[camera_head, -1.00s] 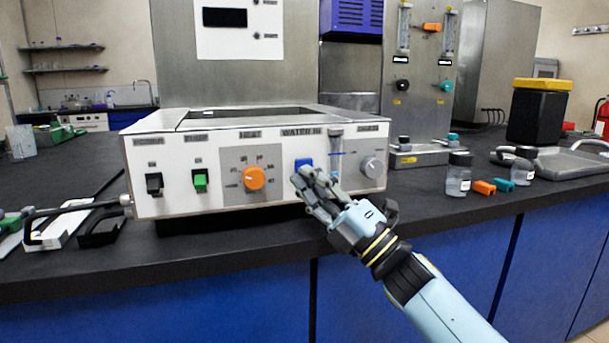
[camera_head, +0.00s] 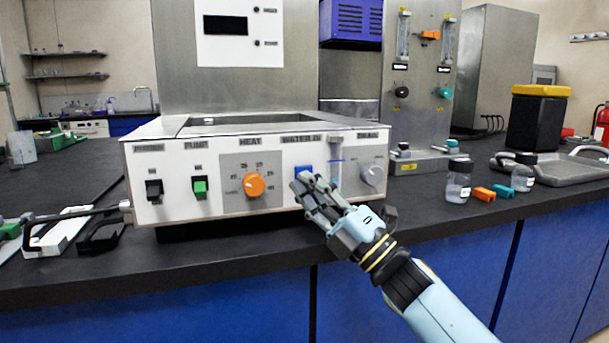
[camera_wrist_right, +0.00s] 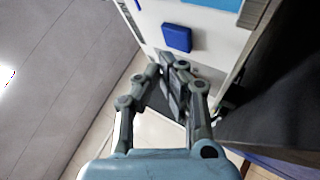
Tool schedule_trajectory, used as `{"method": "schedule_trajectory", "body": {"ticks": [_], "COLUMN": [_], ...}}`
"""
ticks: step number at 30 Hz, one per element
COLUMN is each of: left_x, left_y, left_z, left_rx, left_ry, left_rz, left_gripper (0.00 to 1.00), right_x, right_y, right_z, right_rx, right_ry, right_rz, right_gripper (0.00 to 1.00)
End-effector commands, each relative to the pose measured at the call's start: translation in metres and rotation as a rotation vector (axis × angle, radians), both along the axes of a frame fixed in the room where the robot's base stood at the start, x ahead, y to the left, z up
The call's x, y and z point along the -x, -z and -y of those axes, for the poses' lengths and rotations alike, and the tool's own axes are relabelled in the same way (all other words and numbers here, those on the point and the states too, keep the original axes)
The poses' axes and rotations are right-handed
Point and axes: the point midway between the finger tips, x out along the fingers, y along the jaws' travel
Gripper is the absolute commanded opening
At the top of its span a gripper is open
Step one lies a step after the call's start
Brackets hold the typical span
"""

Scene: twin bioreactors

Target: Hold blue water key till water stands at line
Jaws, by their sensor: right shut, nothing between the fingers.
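The blue water key (camera_head: 303,169) is on the white front panel of the bath unit (camera_head: 165,211), under the WATER IN label. It also shows whole in the right wrist view (camera_wrist_right: 177,38). My right gripper (camera_head: 303,186) is shut and empty, its fingertips just below the key and covering its lower part in the head view. In the right wrist view its fingertips (camera_wrist_right: 170,65) show a little short of the key; I cannot tell if they touch. The level gauge (camera_head: 336,172) with a blue line is right of the key; its water level is too small to read. My left gripper is not in view.
An orange knob (camera_head: 254,184), a green switch (camera_head: 200,188) and a black switch (camera_head: 154,190) sit left on the panel. A grey knob (camera_head: 373,175) is at right. Jars (camera_head: 458,181) and a tray (camera_head: 555,170) stand on the right of the dark counter.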

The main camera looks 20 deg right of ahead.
Motion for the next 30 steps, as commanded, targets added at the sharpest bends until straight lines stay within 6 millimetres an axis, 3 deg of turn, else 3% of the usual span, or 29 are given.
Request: {"method": "schedule_trajectory", "body": {"ticks": [30], "left_x": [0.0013], "left_y": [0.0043], "left_z": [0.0], "left_rx": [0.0], "left_ry": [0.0], "left_rz": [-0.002], "left_gripper": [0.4], "right_x": [-0.0085], "right_y": [-0.0004], "right_z": [-0.0003], "right_rx": [0.0], "right_ry": [0.0], "right_rz": [0.0], "right_gripper": [0.0]}}
